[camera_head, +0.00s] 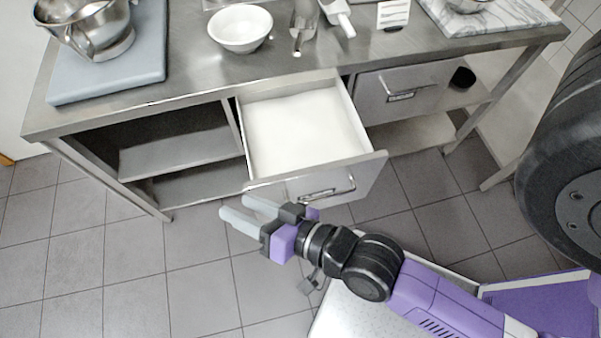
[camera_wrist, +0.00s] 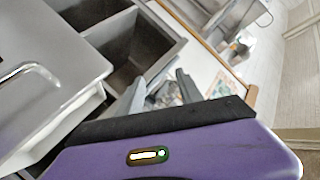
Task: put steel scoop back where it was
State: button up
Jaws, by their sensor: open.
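A steel-coloured utensil (camera_head: 302,22) lies on the counter right of the white bowl, its narrow end toward the front edge. It may be the steel scoop, but it is too small to tell. The upper middle drawer (camera_head: 308,130) is pulled open, and its white inside looks empty. My gripper (camera_head: 236,206) is open and empty, in front of the drawer's left front corner and apart from the counter things. In the wrist view my gripper's fingers (camera_wrist: 160,88) are spread with nothing between them.
On the steel counter (camera_head: 185,75) are a white bowl (camera_head: 240,28), a white scoop-like utensil (camera_head: 338,16), a small sign (camera_head: 393,13), a blue-grey board (camera_head: 110,78) with a steel mixing bowl, and a marble board (camera_head: 490,14). A shut drawer (camera_head: 408,92) is at right. Tiled floor lies clear at left.

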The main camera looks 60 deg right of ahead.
jog(key=s+d+r+n, duration=0.2)
jog(key=s+n, duration=0.2)
jog(key=s, duration=0.3)
jog(key=s+d+r+n, duration=0.1)
jog(key=s+d+n, duration=0.1)
jog(key=s, duration=0.5)
jog(key=shift+s+d+r+n+y, duration=0.2)
jog(key=shift+s+r+n+y, duration=0.15)
jog(key=shift+n, duration=0.55)
